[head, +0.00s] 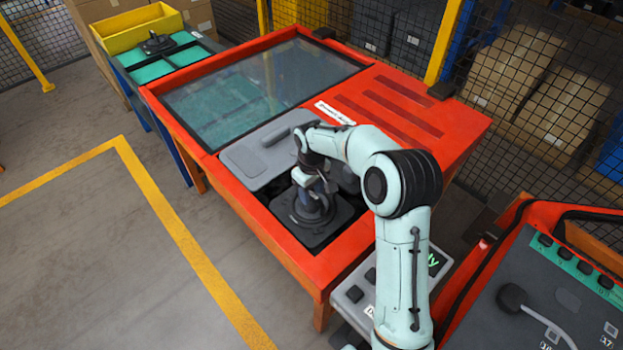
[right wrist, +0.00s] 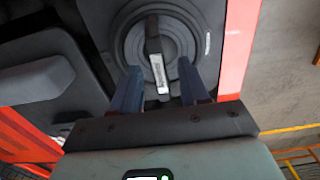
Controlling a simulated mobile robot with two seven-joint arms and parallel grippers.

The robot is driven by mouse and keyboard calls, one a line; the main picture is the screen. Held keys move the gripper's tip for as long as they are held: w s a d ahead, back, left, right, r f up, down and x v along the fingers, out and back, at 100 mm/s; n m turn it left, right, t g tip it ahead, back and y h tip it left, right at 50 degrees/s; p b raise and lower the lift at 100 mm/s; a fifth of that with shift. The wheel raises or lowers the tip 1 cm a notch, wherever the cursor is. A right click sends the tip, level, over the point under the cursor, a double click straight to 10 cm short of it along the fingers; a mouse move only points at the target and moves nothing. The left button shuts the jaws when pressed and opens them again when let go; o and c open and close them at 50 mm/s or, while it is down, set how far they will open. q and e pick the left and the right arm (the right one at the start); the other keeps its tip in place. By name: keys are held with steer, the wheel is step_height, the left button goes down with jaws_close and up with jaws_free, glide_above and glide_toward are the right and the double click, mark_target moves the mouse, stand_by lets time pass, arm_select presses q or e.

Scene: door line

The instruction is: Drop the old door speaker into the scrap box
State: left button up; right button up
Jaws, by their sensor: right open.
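A dark round door speaker (head: 308,210) sits on a black square plate in the front recess of the red bench. The right wrist view shows it from above as ringed discs (right wrist: 138,35) with an upright grip bar carrying a white label. My right gripper (head: 313,183) is just above it, pointing down. In the wrist view its two blue fingers (right wrist: 160,90) are apart, on either side of the bar's labelled end. I cannot tell whether they touch it. No box is clearly marked as scrap; an open yellow box (head: 125,30) stands at the far left. My left gripper is not in view.
The red bench (head: 225,172) has a glass window (head: 260,85) and a grey panel with a handle (head: 262,158) beside the recess. A similar dark part (head: 157,43) sits on a teal-lined rack by the yellow box. Mesh fencing stands behind; floor is clear at left.

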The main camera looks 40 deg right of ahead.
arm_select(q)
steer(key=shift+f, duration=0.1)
arm_select(e)
steer(key=shift+f, duration=1.75)
jaws_close()
steer(key=c, duration=0.7)
jaws_free()
jaws_close()
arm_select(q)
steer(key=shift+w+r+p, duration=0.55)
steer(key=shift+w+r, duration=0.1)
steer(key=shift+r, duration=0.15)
arm_select(e)
steer(key=shift+r, duration=1.45)
